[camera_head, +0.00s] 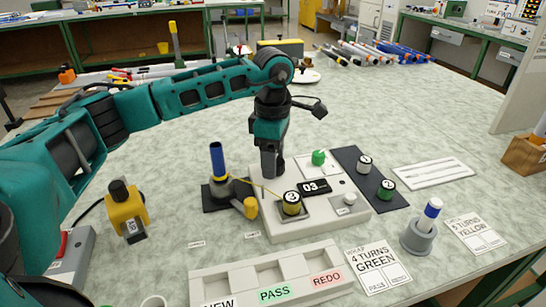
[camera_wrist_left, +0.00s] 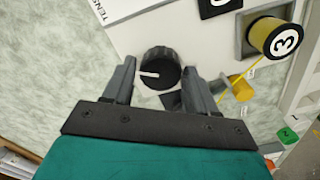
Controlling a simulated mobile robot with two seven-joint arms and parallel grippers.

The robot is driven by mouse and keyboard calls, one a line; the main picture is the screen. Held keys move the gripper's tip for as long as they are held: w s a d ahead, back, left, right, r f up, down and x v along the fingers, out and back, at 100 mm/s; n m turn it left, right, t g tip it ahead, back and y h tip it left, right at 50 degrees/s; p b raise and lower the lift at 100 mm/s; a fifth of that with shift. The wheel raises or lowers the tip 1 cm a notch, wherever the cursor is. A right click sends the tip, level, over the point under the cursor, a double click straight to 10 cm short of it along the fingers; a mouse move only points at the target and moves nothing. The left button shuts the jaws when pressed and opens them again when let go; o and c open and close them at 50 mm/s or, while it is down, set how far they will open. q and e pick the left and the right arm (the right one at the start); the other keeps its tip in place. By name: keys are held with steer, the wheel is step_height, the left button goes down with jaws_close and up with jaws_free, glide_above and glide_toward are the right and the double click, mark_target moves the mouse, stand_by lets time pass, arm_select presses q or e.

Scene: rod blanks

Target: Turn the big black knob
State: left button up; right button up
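The big black knob (camera_wrist_left: 160,70) has ribbed sides and a white pointer line. It stands on the white panel (camera_head: 327,211), which also carries a small display reading 03 (camera_head: 314,187). My left gripper (camera_head: 269,174) points down over the panel's back left corner. In the left wrist view its two fingers stand open, one on each side of the knob, with what look like narrow gaps. I cannot tell whether either finger touches it. In the head view the gripper hides most or all of the knob. My right gripper is in neither view.
A spool marked 3 (camera_head: 291,203) sits at the panel's front.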

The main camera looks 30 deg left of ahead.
arm_select(q)
steer(key=c, duration=0.8)
steer(key=shift+r+n+p, duration=0.1)
steer(key=shift+n+p, duration=0.6)
steer(key=shift+n, duration=0.4)
steer(key=n+p, duration=0.1)
steer(key=n, duration=0.2)
steer(key=shift+s+d+p, duration=0.1)
steer(key=shift+p, duration=0.3)
steer(key=n+p, duration=0.1)
steer(key=n, duration=0.3)
steer(key=shift+n+p, duration=0.85)
steer(key=shift+n, duration=0.65)
